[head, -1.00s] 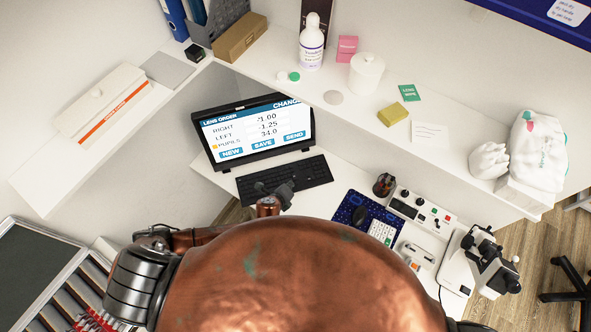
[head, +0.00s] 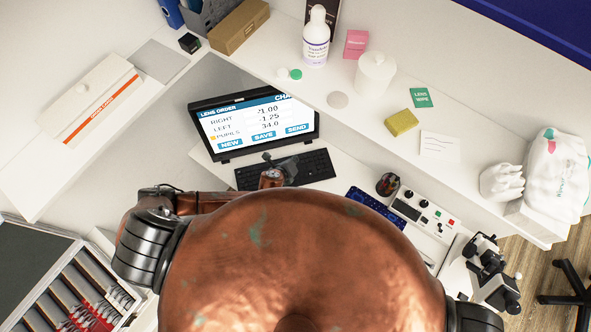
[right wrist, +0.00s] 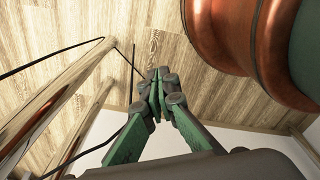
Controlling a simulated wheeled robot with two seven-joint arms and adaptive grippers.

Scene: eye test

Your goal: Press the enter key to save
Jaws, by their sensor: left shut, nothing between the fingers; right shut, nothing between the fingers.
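The black keyboard (head: 316,165) lies on the white desk in front of the screen (head: 254,126), which shows a lens order with NEW, SAVE and SEND buttons. The separate keys are too small to tell apart, so I cannot pick out the enter key. My left gripper (head: 280,162) is shut and empty. It shows over the left-middle part of the keyboard and hides some keys; I cannot tell whether it touches them. My right gripper (right wrist: 156,92) is shut and empty in the right wrist view, with wooden floor behind it.
A raised white shelf runs behind the desk with a bottle (head: 316,38), a white jar (head: 375,74) and a yellow sponge (head: 402,123). A pen cup (head: 388,184) and a control box (head: 423,211) stand right of the keyboard. My body hides the desk's front.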

